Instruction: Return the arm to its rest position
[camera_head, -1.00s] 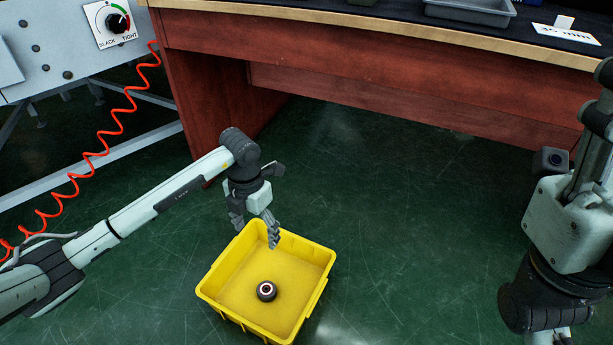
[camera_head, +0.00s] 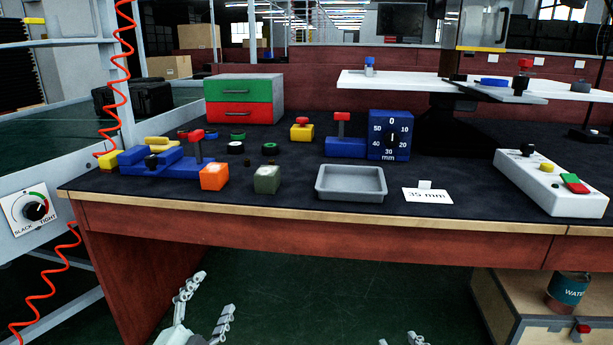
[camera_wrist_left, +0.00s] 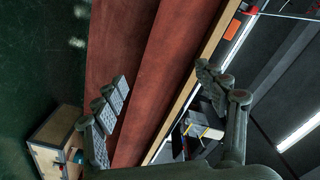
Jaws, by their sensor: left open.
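My left gripper (camera_head: 214,292) shows at the bottom of the head view, in front of the workbench and below its edge. Its pale jointed fingers are spread and point upward, with nothing between them. In the left wrist view my left gripper (camera_wrist_left: 162,80) is also open and empty, with the red bench front behind it. Only tips of my right gripper (camera_head: 402,340) show at the bottom edge of the head view. The rest of it is cut off. Most of both arms is hidden below the frame.
The workbench (camera_head: 330,237) spans the view ahead. It carries a grey tray (camera_head: 350,182), a green-and-red drawer unit (camera_head: 244,98), a dial block (camera_head: 390,135) and a button box (camera_head: 551,182). A wooden crate (camera_head: 497,305) stands at the lower right. A red coiled cord (camera_head: 125,75) hangs at left.

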